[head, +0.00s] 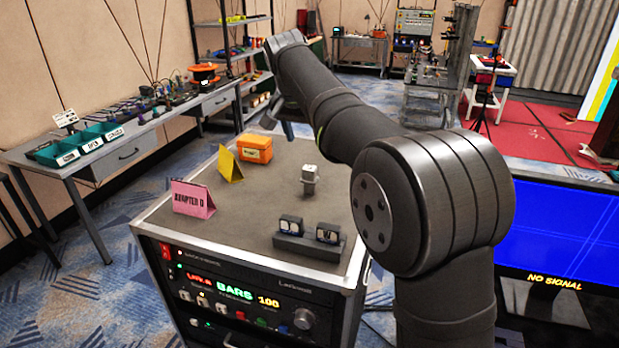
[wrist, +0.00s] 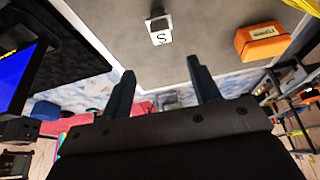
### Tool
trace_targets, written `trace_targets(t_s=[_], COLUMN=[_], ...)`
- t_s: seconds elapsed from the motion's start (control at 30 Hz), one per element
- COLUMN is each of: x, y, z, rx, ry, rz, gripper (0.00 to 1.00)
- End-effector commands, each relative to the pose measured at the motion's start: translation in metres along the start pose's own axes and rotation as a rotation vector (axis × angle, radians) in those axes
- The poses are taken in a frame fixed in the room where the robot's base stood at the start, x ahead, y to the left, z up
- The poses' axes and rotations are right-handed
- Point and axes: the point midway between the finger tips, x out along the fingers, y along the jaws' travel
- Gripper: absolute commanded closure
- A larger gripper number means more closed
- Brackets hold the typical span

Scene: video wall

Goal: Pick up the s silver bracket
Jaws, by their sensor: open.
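The silver bracket (head: 310,179) stands on the grey top of the rack case (head: 246,220), right of its middle. In the wrist view the bracket (wrist: 160,29) shows a white face with a black letter S, near the top of the picture. My gripper (wrist: 161,80) is open and empty, with two dark fingers spread apart. The bracket lies beyond the fingertips, not between them. In the head view my arm hides most of the gripper, which is near the far edge of the case top.
An orange case (head: 255,148), a yellow folded card (head: 231,165) and a pink card (head: 193,198) stand on the left of the top. A dark holder (head: 309,243) with two small items sits at the front edge. The top around the bracket is clear.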

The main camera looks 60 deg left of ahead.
Motion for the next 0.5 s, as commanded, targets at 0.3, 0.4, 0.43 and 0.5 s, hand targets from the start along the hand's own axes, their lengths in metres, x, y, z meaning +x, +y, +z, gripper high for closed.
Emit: trace_targets(t_s=[0.3, 0.4, 0.43, 0.5], x=[0.062, 0.07, 0.072, 0.074], y=[0.0, 0.0, 0.0, 0.0], z=[0.0, 0.0, 0.0, 0.0], rx=[0.001, 0.001, 0.001, 0.001], ry=[-0.001, -0.001, -0.001, -0.001], rz=[-0.001, -0.001, -0.002, -0.002], gripper=[0.44, 0.44, 0.44, 0.44])
